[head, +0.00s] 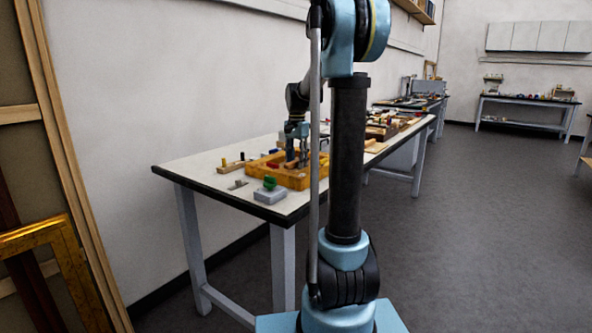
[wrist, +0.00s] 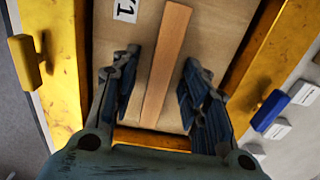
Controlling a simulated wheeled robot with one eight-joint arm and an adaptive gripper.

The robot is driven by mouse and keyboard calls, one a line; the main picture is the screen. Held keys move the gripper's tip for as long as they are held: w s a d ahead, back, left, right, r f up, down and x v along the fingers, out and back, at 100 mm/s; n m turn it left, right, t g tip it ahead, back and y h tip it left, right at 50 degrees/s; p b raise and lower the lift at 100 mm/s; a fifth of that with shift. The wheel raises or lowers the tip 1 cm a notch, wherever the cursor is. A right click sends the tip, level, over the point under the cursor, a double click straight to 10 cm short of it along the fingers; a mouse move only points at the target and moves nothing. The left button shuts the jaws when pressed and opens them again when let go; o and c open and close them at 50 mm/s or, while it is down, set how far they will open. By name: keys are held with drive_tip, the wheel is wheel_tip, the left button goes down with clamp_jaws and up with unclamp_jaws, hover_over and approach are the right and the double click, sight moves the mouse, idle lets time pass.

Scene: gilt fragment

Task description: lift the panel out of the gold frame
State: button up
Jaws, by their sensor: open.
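The gold frame (head: 296,181) lies on the workbench in the head view. In the wrist view its gold sides (wrist: 61,75) run along the left and right, with another edge below. The panel (wrist: 218,30) is a flat tan board inside the frame, with a wooden strip (wrist: 163,68) along its middle and a white label marked "1" near the top. My gripper (wrist: 156,88) is open above the panel, one finger on each side of the strip and apart from it. In the head view my gripper (head: 297,158) is over the frame. I cannot tell whether the fingertips touch the panel.
A yellow turn-piece (wrist: 27,62) sits at the frame's left side and a blue one (wrist: 270,110) at its right. A grey block with a green knob (head: 269,189) stands near the bench's front edge. The bench's left end (head: 195,165) is clear.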

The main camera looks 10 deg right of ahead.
clamp_jaws()
